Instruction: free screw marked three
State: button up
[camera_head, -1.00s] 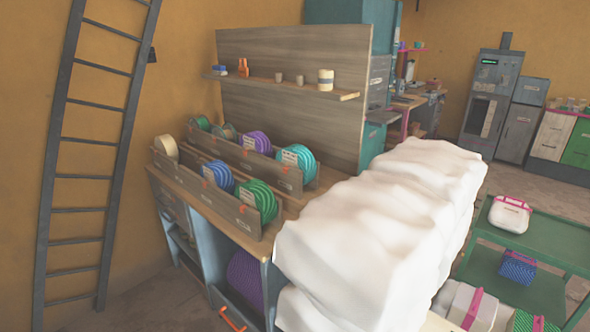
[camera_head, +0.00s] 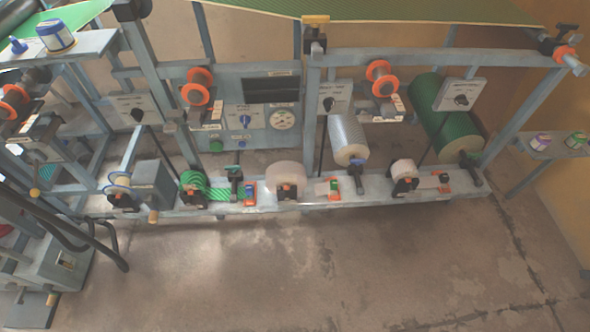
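A long blue-grey machine frame (camera_head: 250,207) runs across the view. Its low beam carries several dark clamp or screw fittings, among them ones by the green striped roll (camera_head: 212,190), the white roll (camera_head: 286,176) and the small white roll (camera_head: 403,169). Black knobs also sit on the grey plates above, such as the left knob (camera_head: 137,115), the middle knob (camera_head: 328,104) and the right knob (camera_head: 461,100). Labels are too small to read, so I cannot tell which screw is marked three. My gripper is not in view.
A control panel (camera_head: 242,117) with a gauge stands mid-frame. Large rolls, one clear (camera_head: 347,140) and one green (camera_head: 441,115), lean out above the beam. Black hoses (camera_head: 108,240) hang at the left. A small side shelf (camera_head: 555,148) stands right. The concrete floor (camera_head: 330,275) in front is clear.

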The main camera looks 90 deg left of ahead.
aim_at(412, 194)
jog(key=k+l+u, duration=0.1)
jog(key=u, duration=2.1)
jog(key=i+l+z, duration=0.25)
jog(key=i+z, duration=0.15)
jog(key=i, duration=0.4)
jog(key=i+z, duration=0.4)
jog(key=i, duration=0.35)
